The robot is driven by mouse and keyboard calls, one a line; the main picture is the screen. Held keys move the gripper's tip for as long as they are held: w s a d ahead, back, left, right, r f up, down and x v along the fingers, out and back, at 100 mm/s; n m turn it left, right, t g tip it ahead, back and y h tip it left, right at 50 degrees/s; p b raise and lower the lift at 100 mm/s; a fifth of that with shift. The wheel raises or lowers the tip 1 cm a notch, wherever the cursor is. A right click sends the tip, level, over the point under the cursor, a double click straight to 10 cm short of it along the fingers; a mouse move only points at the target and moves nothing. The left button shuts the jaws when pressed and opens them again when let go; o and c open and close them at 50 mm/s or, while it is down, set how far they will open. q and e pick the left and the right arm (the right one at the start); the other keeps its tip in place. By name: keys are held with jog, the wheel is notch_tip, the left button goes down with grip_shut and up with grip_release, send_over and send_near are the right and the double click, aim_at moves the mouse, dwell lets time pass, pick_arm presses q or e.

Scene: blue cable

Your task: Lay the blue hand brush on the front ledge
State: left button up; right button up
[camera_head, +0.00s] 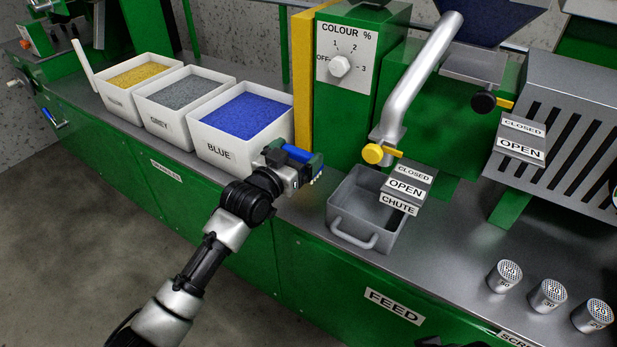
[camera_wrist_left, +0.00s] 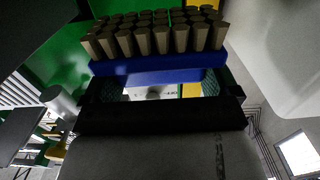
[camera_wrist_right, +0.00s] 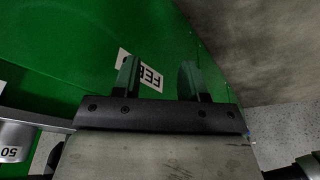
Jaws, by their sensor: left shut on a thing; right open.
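The blue hand brush (camera_head: 298,153) is held by my left gripper (camera_head: 292,163), above the counter in front of the blue bin's right corner. In the left wrist view the brush (camera_wrist_left: 150,77) lies across the shut fingers, its brownish bristle tufts pointing up in the picture. The gripper hides part of the brush in the head view. The front ledge (camera_head: 300,210) is the grey strip along the counter's front edge, below and around the held brush. My right gripper (camera_wrist_right: 158,78) is open and empty, in front of the green panel with the FEED label.
White bins of yellow, grey and blue granules (camera_head: 245,143) stand behind and left of the brush. A grey chute box (camera_head: 343,222) with a handle stands to the right under a yellow-handled pipe. Several screen cups (camera_head: 548,295) stand further right. The strip before the bins looks clear.

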aim_at(298, 194)
pick_arm(q)
jog(key=shift+f, duration=0.95)
notch_tip(298, 194, down, 4)
jog(key=shift+r+b, duration=0.15)
jog(key=shift+b, duration=0.65)
jog(key=shift+f, duration=0.3)
pick_arm(e)
jog(key=shift+w+a+f+t, duration=0.2)
jog(key=shift+w+t, duration=0.1)
jog(key=shift+w, duration=0.15)
jog(key=shift+w+a+f+t, duration=0.15)
jog(key=shift+w+t, duration=0.15)
jog(key=shift+w, duration=0.15)
jog(key=shift+w+a+f+t, duration=0.1)
jog(key=shift+w+f+t, duration=0.15)
jog(key=shift+w, duration=0.2)
pick_arm(q)
jog(key=shift+f, duration=0.1)
jog(key=o, duration=0.7)
pick_arm(e)
jog(key=shift+w+r, duration=0.1)
jog(key=shift+w, duration=0.1)
